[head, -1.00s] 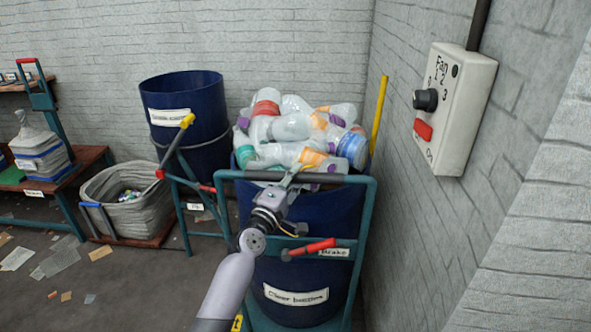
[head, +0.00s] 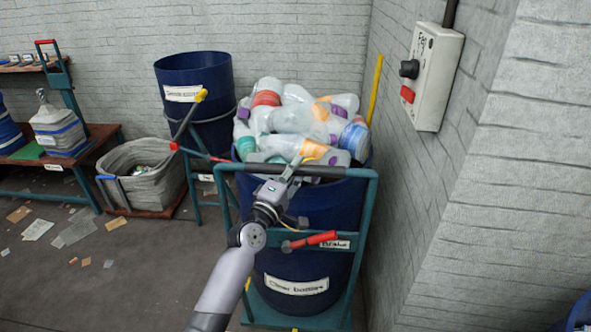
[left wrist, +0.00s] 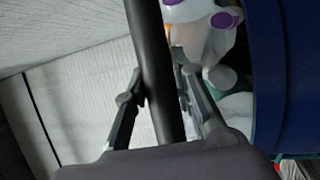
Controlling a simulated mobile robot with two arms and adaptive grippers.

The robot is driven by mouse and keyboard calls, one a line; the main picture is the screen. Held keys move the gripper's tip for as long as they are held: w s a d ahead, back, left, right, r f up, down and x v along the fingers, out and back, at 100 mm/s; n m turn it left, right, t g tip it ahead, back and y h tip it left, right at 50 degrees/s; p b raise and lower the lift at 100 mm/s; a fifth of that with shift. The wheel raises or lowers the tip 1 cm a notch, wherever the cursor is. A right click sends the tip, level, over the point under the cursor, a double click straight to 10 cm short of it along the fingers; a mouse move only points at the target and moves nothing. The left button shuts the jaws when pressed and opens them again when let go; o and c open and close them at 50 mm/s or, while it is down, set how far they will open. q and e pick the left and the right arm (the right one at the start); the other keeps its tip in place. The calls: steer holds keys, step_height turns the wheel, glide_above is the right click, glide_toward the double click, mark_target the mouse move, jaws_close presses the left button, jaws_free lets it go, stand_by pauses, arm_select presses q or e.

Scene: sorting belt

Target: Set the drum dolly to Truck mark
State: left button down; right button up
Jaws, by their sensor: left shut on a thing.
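The drum dolly is a teal frame (head: 368,235) carrying a dark blue drum (head: 300,262) labelled "Clear bottles" and heaped with clear plastic bottles (head: 300,120). Its black push bar (head: 340,172) runs across the top of the frame. My left gripper (head: 296,168) is shut on this bar; the left wrist view shows its two fingers (left wrist: 158,100) on either side of the dark bar (left wrist: 155,70). A red-handled lever (head: 318,240) sits by the "Brake" label below the bar. The Truck mark cannot be made out. My right gripper is not in view.
A grey wall with a fan switch box (head: 436,85) stands close on the right. Another blue drum (head: 193,78) on a teal dolly and a grey bin (head: 140,172) stand at left. Paper scraps (head: 75,233) litter the open floor at left.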

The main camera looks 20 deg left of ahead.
arm_select(q)
steer(key=c, duration=1.3)
jaws_free()
steer(key=shift+w, duration=0.1)
steer(key=shift+c, duration=0.2)
steer(key=v, duration=1.2)
steer(key=shift+f, duration=0.15)
